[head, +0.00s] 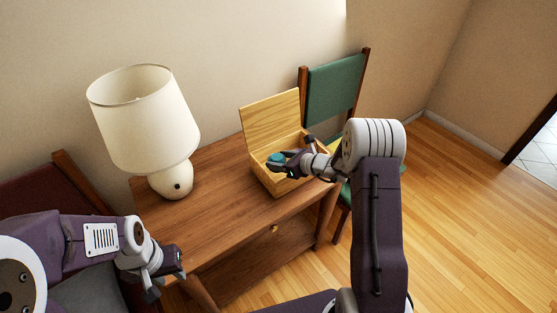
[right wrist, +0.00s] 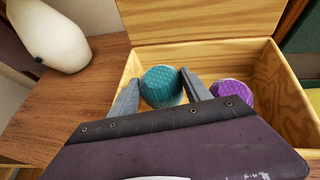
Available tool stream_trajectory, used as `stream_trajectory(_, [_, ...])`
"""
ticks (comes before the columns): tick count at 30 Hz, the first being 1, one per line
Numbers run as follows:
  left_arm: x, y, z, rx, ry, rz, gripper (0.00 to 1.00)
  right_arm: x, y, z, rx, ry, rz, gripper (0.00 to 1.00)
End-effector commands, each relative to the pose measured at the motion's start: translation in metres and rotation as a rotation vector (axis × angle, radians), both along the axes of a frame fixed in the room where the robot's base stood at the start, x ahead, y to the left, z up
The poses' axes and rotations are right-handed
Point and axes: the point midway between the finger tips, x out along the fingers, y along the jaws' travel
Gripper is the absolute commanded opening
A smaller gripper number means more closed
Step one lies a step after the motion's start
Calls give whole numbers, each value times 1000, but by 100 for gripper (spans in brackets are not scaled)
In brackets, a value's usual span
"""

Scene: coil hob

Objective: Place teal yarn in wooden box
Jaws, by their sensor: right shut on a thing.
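The teal yarn (head: 275,158) is a round ball, seen between the fingers of my right gripper (head: 280,163). In the right wrist view the teal yarn (right wrist: 162,88) sits between the two grey fingers, which are shut on it. The open wooden box (head: 262,179) stands on the table with its lid raised at the back. The yarn is over or inside the box opening; whether it touches the floor of the box I cannot tell. My left gripper (head: 167,281) is open and empty, low in front of the table.
A purple yarn ball (right wrist: 230,95) lies in the box to the right of the teal one. A white lamp (head: 145,120) stands on the wooden table (head: 212,228) left of the box. A green chair (head: 335,92) is behind the box. The tabletop between lamp and box is clear.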

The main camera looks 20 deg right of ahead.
Motion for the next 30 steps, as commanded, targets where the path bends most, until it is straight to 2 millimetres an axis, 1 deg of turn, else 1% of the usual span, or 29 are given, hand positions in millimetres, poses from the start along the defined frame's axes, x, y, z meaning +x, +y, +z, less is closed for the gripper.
stream_trajectory(14, [0, 0, -15, 0, 0, 0, 36, 0, 0, -13, 0, 0, 0, 17])
stream_trajectory(17, [0, 0, -14, 0, 0, 0, 36, 0, 0, -12, 0, 0, 0, 17])
stream_trajectory(18, [0, 0, -14, 0, 0, 0, 36, 0, 0, -12, -1, 1, 0, 62])
stream_trajectory(19, [0, 0, -14, 0, 0, 0, 36, 0, 0, -12, -1, 1, 0, 65])
stream_trajectory(27, [0, 0, -14, 0, 0, 0, 36, 0, 0, -11, -1, 1, 0, 65])
stream_trajectory(29, [0, 0, -10, 0, 0, 0, 36, 0, 0, -8, 0, 0, 0, 65])
stream_trajectory(30, [0, 0, -4, 0, 0, 0, 36, 0, 0, -3, 0, 0, 0, 65])
